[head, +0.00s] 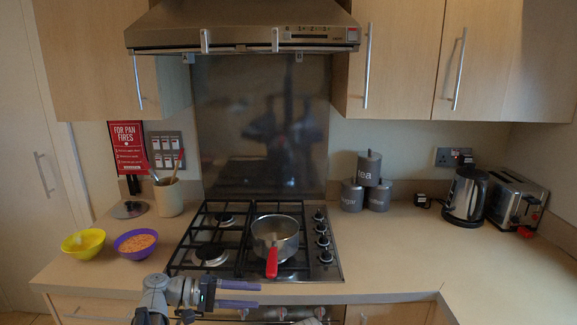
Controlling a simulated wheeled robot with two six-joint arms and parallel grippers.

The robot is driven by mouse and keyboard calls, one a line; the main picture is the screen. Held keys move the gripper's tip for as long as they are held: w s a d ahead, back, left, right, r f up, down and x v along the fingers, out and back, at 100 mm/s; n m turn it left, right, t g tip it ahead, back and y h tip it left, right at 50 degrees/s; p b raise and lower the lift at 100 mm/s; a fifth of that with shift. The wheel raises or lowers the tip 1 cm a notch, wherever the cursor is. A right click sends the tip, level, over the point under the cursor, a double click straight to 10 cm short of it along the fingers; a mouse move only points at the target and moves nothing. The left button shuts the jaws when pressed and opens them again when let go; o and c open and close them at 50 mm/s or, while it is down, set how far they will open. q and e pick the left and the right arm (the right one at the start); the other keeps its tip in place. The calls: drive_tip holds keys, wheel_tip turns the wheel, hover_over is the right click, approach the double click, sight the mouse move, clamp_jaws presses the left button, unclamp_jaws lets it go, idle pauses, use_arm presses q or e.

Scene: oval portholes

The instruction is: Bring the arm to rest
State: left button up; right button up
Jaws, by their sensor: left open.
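My left arm comes in at the bottom, left of centre. My left gripper (240,294) points right, in front of the counter's front edge and below the hob. Its two purple fingers are apart, with nothing seen between them. My right gripper is not seen.
A pot (275,233) with a red handle stands on the gas hob (208,257), its handle toward me. A yellow bowl (80,246) and a purple bowl (124,251) of orange food sit at the left. A kettle (464,196) and toaster (512,196) stand right. The right counter (400,255) is clear.

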use_arm(q)
drive_tip(key=s+d+f+m+g+y+p, duration=0.2)
drive_tip(key=s+d+f+m+g+y, duration=0.1)
drive_tip(key=s+d+f+y, duration=0.45)
drive_tip(key=s+a+f+m+y+p, duration=0.2)
drive_tip(key=s+a+f+m+y, duration=0.1)
drive_tip(key=s+y, duration=0.5)
drive_tip(key=shift+a+f+m+t+y, duration=0.3)
drive_tip(key=shift+f+m+y, duration=0.4)
drive_tip(key=shift+f, duration=0.45)
